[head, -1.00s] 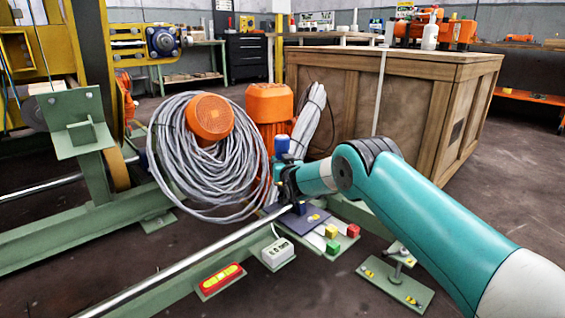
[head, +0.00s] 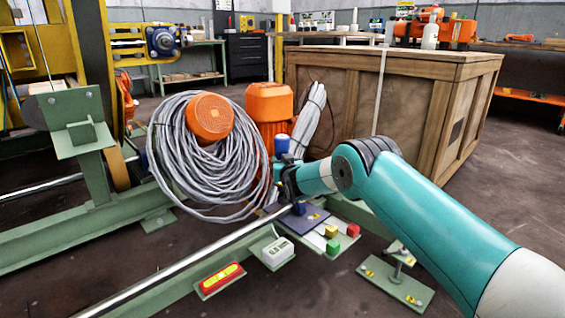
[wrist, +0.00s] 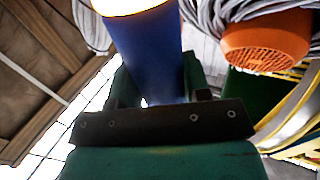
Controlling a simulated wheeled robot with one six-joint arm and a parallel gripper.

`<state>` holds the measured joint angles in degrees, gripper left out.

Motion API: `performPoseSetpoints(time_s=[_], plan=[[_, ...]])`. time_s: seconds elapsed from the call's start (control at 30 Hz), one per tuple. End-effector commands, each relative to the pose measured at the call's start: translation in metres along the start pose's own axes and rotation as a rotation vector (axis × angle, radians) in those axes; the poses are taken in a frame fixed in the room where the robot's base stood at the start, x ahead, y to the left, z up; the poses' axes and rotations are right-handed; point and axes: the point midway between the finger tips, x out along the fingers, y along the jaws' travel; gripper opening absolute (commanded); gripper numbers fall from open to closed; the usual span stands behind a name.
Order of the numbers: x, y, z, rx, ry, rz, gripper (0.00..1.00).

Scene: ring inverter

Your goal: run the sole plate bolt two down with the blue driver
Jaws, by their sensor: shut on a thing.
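My gripper (head: 288,186) is shut on the blue driver, whose blue body (head: 282,145) stands upright above the jaws in the head view. In the wrist view the driver (wrist: 150,58) is a thick blue cylinder rising from between the jaws, with a pale end at the top. The gripper is over a dark blue-grey plate (head: 292,224) on the green frame. A yellow bolt-like spot (head: 313,216) shows on that plate, to the right of the gripper. The driver's lower end and whatever lies beneath it are hidden by the gripper, so contact with a bolt cannot be told.
Yellow (head: 331,231), green (head: 333,247) and red (head: 353,230) blocks sit right of the plate. Coiled grey cable (head: 210,160) and a wooden crate (head: 415,105) stand close behind.

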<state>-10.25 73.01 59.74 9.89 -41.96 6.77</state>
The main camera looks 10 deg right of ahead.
Motion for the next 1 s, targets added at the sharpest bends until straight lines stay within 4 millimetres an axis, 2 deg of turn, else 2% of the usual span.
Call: performPoseSetpoints(time_s=[0.37,1.0], plan=[[-0.001,0.000,-0.001,0.000,-0.006,0.000,0.13],[0.000,0.000,-0.043,0.000,0.004,0.000,0.13]])
